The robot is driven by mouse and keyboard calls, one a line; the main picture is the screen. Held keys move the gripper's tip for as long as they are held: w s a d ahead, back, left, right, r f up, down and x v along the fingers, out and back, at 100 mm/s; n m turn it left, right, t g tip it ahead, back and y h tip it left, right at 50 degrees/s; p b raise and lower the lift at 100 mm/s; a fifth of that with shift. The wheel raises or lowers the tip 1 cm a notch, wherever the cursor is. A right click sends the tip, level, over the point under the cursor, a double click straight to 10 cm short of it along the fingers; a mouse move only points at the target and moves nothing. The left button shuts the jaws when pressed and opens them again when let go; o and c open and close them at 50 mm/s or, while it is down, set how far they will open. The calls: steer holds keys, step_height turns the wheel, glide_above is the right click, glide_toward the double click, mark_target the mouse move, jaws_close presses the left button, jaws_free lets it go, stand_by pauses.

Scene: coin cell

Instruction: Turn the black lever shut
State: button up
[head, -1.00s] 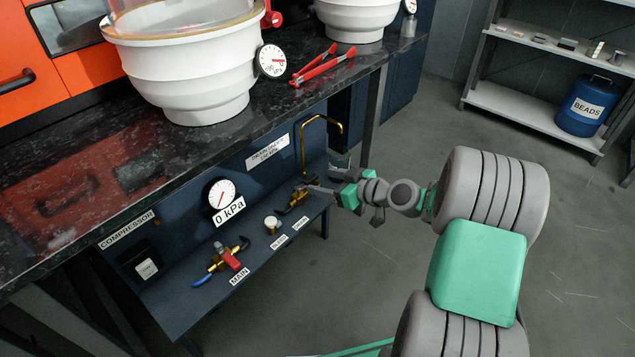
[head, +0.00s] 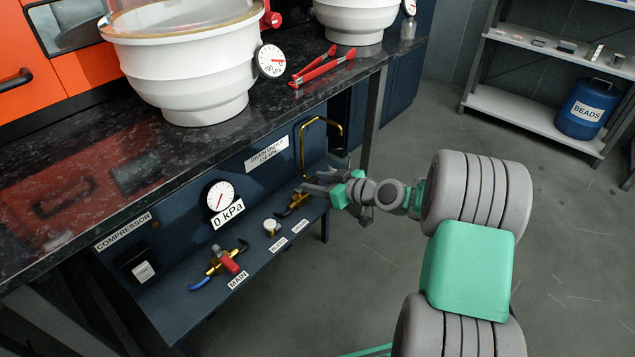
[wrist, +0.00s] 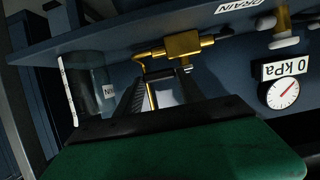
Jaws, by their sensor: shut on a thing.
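The brass valve (head: 292,206) sits at the right end of the dark blue shelf under the bench, near the DRAIN label. It also shows in the wrist view (wrist: 183,45), under the shelf edge in that turned picture. My gripper (head: 308,187) reaches in from the right, its fingertips at this valve. In the wrist view its dark ridged fingers (wrist: 163,76) end just short of the brass body. My gripper is shut on the black lever, which is mostly hidden by the fingers and hard to make out. How far the lever is turned cannot be told.
A white knob (head: 271,227) and the MAIN valve with a red part (head: 228,260) stand left along the shelf. A bent brass pipe (head: 322,122) rises behind my gripper. The black bench top (head: 180,160) overhangs; open floor lies right.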

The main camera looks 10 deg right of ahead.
steer(key=c, duration=0.4)
steer(key=shift+c, duration=0.2)
